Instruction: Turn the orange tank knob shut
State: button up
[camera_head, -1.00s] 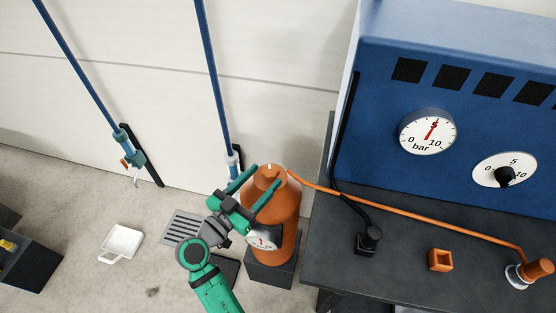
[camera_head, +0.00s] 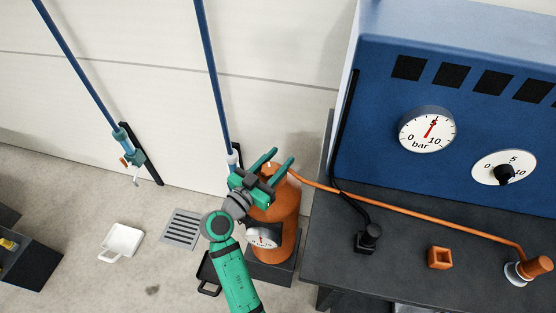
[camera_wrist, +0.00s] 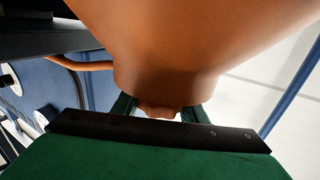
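The orange tank (camera_head: 284,215) stands upright on a dark base beside the bench, with a small gauge (camera_head: 263,238) on its front. My gripper (camera_head: 281,156) is at the tank's top, with its two green fingers spread apart. In the wrist view the tank (camera_wrist: 190,40) fills the upper picture. The orange knob (camera_wrist: 158,111) at its narrow end lies between my two fingers, with gaps showing beside it. My gripper is open and does not look closed on the knob. In the head view the knob is mostly hidden by my gripper.
An orange hose (camera_head: 400,213) runs from the tank's top across the dark bench (camera_head: 400,270) to an orange fitting (camera_head: 535,268). A blue panel (camera_head: 370,120) with gauges stands behind. A blue pole (camera_head: 215,85) rises close behind my gripper. A white dustpan-like tray (camera_head: 122,242) lies on the floor.

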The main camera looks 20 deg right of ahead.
jog(key=c, duration=0.3)
jog(key=shift+s+d+m+g+h, duration=0.15)
jog(key=shift+m+g+h, duration=0.35)
jog(key=shift+g, duration=0.35)
jog(key=shift+s+m+g+h, duration=0.15)
jog(key=shift+m+g+h, duration=0.25)
jog(key=shift+m+g, duration=0.35)
jog(key=shift+s+d+f+m+g+h, duration=0.1)
jog(key=shift+s+m+g+h, duration=0.15)
jog(key=shift+m+g, duration=0.45)
jog(key=shift+s+m+g+h, duration=0.25)
jog(key=shift+m+g, duration=0.1)
jog(key=shift+g, duration=0.65)
jog(key=o, duration=1)
jog(key=shift+o, duration=0.2)
jog(key=shift+w, duration=0.1)
jog(key=a, duration=0.3)
jog(key=s+a, duration=0.1)
jog(key=a, duration=0.3)
jog(key=s+a, duration=0.1)
jog(key=a, duration=0.2)
jog(key=shift+a, duration=0.4)
